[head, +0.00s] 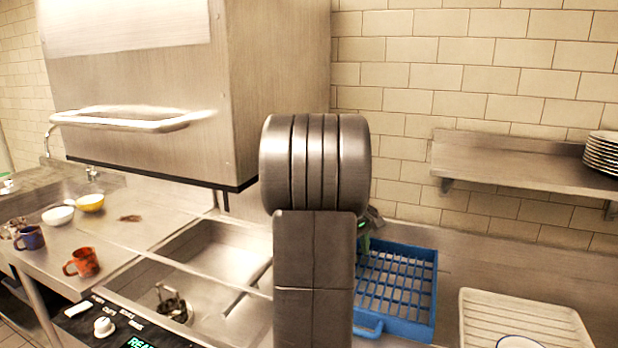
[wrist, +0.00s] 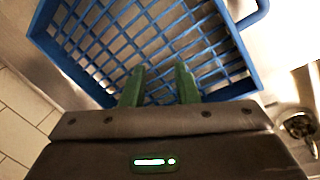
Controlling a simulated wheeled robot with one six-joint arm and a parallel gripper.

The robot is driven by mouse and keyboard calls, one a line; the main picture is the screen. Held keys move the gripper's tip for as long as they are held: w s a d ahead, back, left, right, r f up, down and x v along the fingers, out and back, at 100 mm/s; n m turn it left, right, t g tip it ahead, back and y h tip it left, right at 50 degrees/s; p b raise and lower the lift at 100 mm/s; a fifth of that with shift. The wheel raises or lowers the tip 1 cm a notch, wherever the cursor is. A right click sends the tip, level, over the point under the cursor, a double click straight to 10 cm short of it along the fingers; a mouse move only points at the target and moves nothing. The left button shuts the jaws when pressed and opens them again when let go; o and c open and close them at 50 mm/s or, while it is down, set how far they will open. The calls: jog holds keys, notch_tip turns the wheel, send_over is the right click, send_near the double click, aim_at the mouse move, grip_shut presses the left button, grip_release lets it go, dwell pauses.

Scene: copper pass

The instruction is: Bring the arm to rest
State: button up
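My arm stands upright in the middle of the head view, with its metal joint and dark link in front of the sinks and part of the blue rack. My gripper (wrist: 160,84) shows in the wrist view as two green fingers, apart, with nothing between them. The fingers point over the blue rack (wrist: 243,62), whose grid floor looks empty. In the head view the gripper is mostly hidden behind my arm; only a bit of it shows beside the blue rack (head: 432,300).
A ribbed tray (head: 470,318) with a plate is at the right. A wall shelf (head: 500,155) holds stacked plates (head: 602,155). A steel hood (head: 140,95) with a bar handle is at the left. An orange mug (head: 84,262), a blue mug (head: 30,238) and bowls (head: 90,203) stand on the left counter.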

jog(key=x, duration=0.3)
jog(key=a+x, duration=0.1)
jog(key=x, duration=0.2)
jog(key=s+a+x, duration=0.1)
jog(key=x, duration=0.2)
jog(key=shift+f, duration=0.6)
jog(key=shift+v, duration=0.85)
jog(key=shift+a, duration=0.1)
